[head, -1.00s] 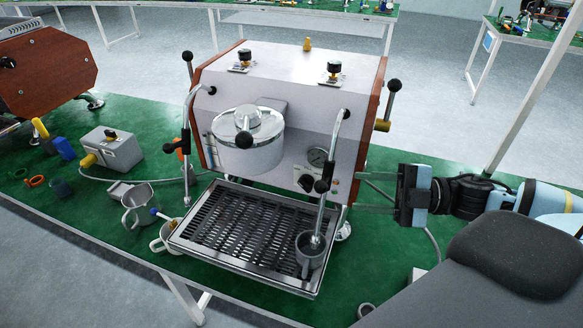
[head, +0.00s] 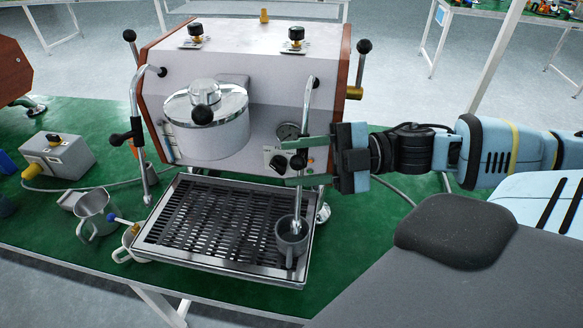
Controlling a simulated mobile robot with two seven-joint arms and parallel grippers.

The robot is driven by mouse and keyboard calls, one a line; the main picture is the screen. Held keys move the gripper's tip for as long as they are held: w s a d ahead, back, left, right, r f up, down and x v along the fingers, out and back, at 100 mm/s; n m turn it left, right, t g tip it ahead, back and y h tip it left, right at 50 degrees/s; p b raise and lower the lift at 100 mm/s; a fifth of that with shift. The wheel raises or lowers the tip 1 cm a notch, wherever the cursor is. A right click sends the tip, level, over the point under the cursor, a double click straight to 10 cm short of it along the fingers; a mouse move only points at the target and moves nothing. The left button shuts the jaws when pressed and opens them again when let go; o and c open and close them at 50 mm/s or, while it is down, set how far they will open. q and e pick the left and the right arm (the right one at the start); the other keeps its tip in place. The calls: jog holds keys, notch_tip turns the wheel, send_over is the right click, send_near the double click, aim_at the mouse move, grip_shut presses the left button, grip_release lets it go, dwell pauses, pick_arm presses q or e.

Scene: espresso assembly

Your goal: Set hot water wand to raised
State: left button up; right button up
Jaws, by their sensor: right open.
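The espresso machine (head: 245,65) stands on the green table with two thin metal wands on its front. The right wand (head: 312,96) hangs down and its lower end is inside a grey cup (head: 291,243) on the drip tray. It has a black grip (head: 298,162) partway down. The left wand (head: 135,95) hangs outside the tray's left edge. No label shows which one is for hot water. My right gripper (head: 290,162) is open, coming from the right, with one finger above and one below the black grip; contact cannot be told. My left gripper is out of view.
The slotted drip tray (head: 140,246) projects in front of the machine. A metal pitcher (head: 95,212) and a pale cup (head: 128,243) stand to its left, near a grey box (head: 62,158) with a cable. Green table is bare at the right of the tray.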

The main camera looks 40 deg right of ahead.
jog(key=shift+w+a, duration=0.2)
jog(key=shift+a, duration=0.15)
grip_shut()
jog(key=shift+r, duration=0.15)
